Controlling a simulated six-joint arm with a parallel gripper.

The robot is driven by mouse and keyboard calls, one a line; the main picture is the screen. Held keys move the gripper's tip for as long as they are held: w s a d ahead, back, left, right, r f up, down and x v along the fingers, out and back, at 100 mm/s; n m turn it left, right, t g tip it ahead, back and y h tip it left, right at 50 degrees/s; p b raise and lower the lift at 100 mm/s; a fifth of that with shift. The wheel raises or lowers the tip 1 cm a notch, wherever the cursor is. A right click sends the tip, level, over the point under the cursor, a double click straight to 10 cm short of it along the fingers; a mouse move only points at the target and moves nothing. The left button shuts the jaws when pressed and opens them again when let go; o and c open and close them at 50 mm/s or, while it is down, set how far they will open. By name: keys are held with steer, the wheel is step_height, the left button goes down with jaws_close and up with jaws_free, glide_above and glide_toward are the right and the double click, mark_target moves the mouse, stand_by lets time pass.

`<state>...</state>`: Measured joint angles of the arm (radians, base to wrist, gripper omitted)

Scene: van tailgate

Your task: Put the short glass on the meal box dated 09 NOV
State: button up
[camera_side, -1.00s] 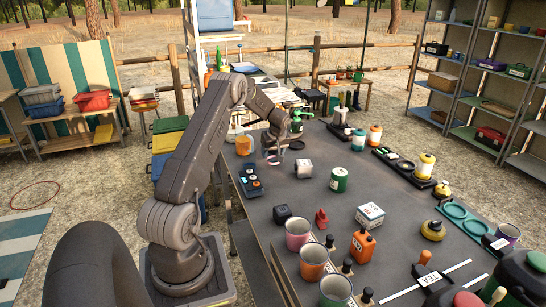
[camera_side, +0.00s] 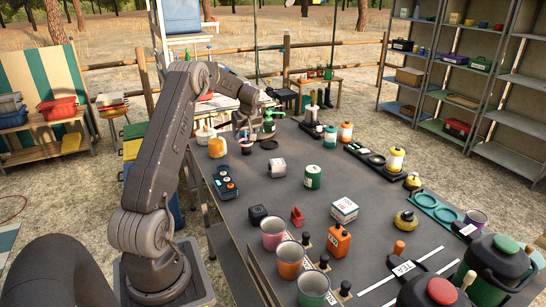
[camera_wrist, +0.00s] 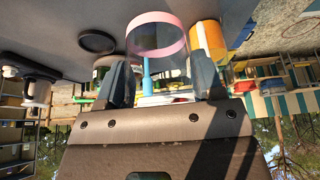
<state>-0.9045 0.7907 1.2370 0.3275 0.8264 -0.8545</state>
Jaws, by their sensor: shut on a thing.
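The short glass (camera_wrist: 157,36), clear with a pink rim, is between my gripper's fingers in the wrist view. My gripper (camera_wrist: 160,82) is shut on it. In the side view my gripper (camera_side: 246,137) is at the far left part of the table, and the glass (camera_side: 247,148) is small below it. I cannot tell whether the glass touches the table. No date is readable on either, so I cannot tell which is the 09 NOV meal box.
An orange jar (camera_side: 216,147) stands left of the glass, and a dark ring (camera_side: 269,144) lies to its right. A green can (camera_side: 313,177), a dark box with knobs (camera_side: 225,183) and an orange bottle (camera_side: 338,240) stand nearer.

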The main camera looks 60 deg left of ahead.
steer(key=w+d+r+m+t, duration=0.1)
steer(key=w+d+r+m, duration=0.1)
steer(key=w+d, duration=0.35)
steer(key=w+d+r+m+t, duration=0.1)
steer(key=w+d+m, duration=0.1)
steer(key=d, duration=0.6)
steer(key=m+t+h, duration=0.1)
steer(key=m, duration=0.4)
glide_above(347, 200)
steer(key=s, duration=0.2)
steer(key=f, duration=0.3)
steer(key=shift+w+d+f, duration=0.1)
steer(key=shift+d+f, duration=0.15)
steer(key=shift+d, duration=0.05)
steer(key=shift+w+d+f, duration=0.2)
steer(key=shift+d+f, duration=0.1)
steer(key=shift+f, duration=1.9)
steer(key=shift+f, duration=0.15)
steer(key=o, duration=0.9)
steer(key=shift+o, duration=0.2)
